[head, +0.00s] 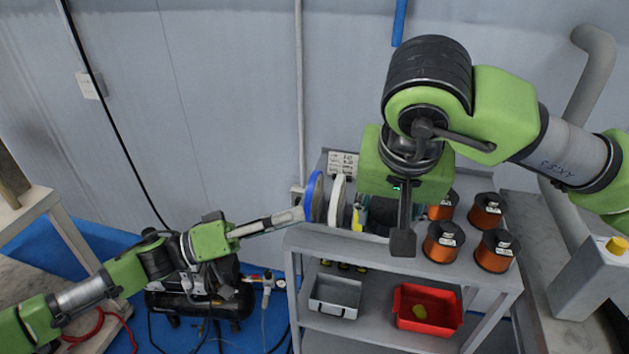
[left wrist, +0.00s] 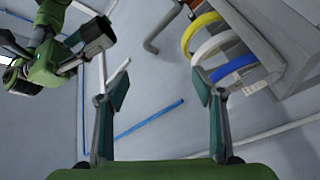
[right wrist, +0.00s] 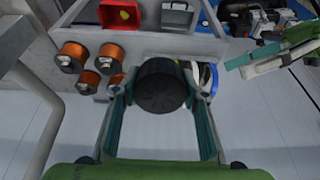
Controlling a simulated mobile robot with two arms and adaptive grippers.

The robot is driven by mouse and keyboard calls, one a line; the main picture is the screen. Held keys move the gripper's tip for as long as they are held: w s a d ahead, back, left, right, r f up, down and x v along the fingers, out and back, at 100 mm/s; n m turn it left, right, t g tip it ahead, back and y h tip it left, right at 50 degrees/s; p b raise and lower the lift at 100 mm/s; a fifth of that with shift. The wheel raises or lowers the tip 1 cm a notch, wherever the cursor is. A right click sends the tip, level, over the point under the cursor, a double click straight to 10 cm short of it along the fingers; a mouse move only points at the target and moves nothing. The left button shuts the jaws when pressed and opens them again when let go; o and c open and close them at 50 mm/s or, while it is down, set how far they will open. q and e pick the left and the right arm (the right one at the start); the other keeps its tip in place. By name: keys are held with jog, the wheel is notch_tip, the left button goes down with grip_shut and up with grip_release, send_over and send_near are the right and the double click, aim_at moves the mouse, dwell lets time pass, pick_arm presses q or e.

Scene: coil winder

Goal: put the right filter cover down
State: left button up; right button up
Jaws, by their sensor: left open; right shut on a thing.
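The right filter cover, a black ribbed round piece (right wrist: 160,86), is between the fingers of my right gripper (right wrist: 160,98) in the right wrist view. My right gripper is shut on it. In the head view my right gripper (head: 402,235) points down over the shelf top and partly hides the dark cover (head: 376,218). I cannot tell whether the cover touches the shelf. My left gripper (head: 285,222) is open and empty, left of the shelf, with its fingertips near a blue ring. Its open fingers also show in the left wrist view (left wrist: 160,95).
The grey shelf (head: 318,241) carries several copper wire spools (head: 443,242) at right. A blue ring (head: 314,196) and a white ring (head: 337,200) stand upright at its left end. Below are a red bin (head: 428,322) and a grey bin (head: 336,296).

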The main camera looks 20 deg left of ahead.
pick_arm(q)
jog(key=s+d+r+m+g+h, duration=0.1)
jog(key=d+r+m+g+h, duration=0.2)
jog(key=r+m+g, duration=0.35)
jog(key=m+g+y, duration=0.4)
jog(key=m, duration=1)
send_near(379, 207)
jog(key=d, duration=0.4)
jog(key=d+f, duration=0.1)
jog(key=d, duration=0.3)
jog(key=d+f, duration=0.1)
jog(key=d, duration=0.2)
jog(key=shift+s+d+f, duration=0.1)
jog(key=shift+d+f, duration=0.15)
jog(key=shift+d, duration=0.15)
jog(key=shift+c, duration=0.3)
